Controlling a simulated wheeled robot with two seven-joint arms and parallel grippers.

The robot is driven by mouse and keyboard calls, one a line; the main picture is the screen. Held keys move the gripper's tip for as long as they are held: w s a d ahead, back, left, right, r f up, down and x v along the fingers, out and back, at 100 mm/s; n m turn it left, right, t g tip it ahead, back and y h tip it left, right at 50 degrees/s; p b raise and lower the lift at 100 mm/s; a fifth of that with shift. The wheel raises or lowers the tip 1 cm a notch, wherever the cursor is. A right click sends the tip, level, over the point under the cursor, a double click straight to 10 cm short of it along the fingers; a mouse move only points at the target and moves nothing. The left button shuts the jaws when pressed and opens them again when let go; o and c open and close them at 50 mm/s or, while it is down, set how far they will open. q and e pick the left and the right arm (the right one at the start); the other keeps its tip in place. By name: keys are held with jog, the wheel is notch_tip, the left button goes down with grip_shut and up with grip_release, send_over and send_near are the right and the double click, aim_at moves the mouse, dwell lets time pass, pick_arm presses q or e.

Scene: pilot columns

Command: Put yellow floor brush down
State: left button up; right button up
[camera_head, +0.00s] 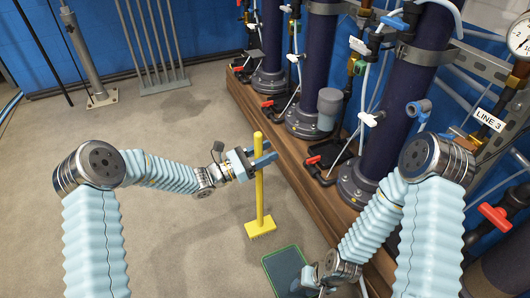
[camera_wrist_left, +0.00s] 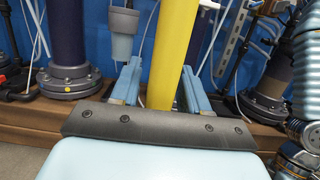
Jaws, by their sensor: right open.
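The yellow floor brush (camera_head: 259,190) stands upright, its head (camera_head: 260,228) at the floor. My left gripper (camera_head: 254,160) is at the upper part of its handle. In the left wrist view the yellow handle (camera_wrist_left: 172,50) passes between the two blue fingers of this gripper (camera_wrist_left: 160,85), close to the right finger. A narrow gap shows at the left finger, so I cannot tell whether the handle is gripped. My right gripper (camera_head: 312,280) is low, by a dark green mat, partly cut off by the bottom edge; it is open.
The green mat (camera_head: 285,266) lies on the floor right of the brush head. Grey floor (camera_head: 170,225) is clear to the left.

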pick_arm(q)
jog(key=shift+o, duration=0.8)
